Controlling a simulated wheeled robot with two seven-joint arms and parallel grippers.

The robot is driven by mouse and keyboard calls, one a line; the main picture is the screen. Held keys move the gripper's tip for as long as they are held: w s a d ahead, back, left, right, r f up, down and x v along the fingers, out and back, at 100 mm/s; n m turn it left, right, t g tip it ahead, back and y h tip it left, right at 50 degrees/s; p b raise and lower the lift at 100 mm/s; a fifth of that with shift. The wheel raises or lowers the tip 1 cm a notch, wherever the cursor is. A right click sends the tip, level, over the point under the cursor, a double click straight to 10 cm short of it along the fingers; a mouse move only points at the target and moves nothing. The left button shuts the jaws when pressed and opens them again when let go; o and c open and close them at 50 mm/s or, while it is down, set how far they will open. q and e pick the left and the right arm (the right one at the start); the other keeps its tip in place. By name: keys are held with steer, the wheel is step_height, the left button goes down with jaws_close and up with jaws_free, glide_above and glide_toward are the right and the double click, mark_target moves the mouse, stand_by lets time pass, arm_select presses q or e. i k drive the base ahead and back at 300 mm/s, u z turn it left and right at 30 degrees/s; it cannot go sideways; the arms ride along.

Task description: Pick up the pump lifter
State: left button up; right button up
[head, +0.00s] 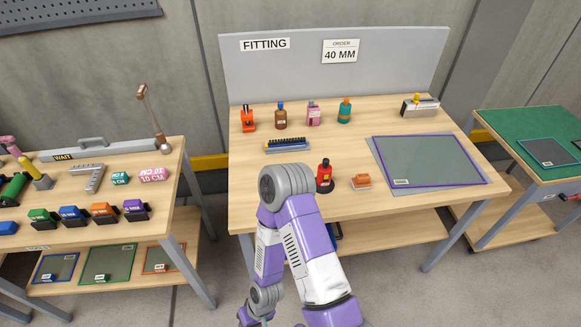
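I cannot tell for certain which thing is the pump lifter. A green cylinder with dark ends (14,188) lies at the left edge of the left table. Beside it stands a yellow-handled tool on a grey block (40,175). A grey and yellow tool (420,105) stands at the back right of the middle table. One purple and white arm of mine rises at the bottom middle, its elbow in front of the middle table and its forearm bent downward. No fingertips show, and neither gripper can be seen.
The left table holds several coloured blocks. A green-topped table (530,127) stands right.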

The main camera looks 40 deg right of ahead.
mark_target(325, 184)
steer(key=z, duration=0.45)
steer(key=i, duration=0.85)
steer(key=z, duration=0.8)
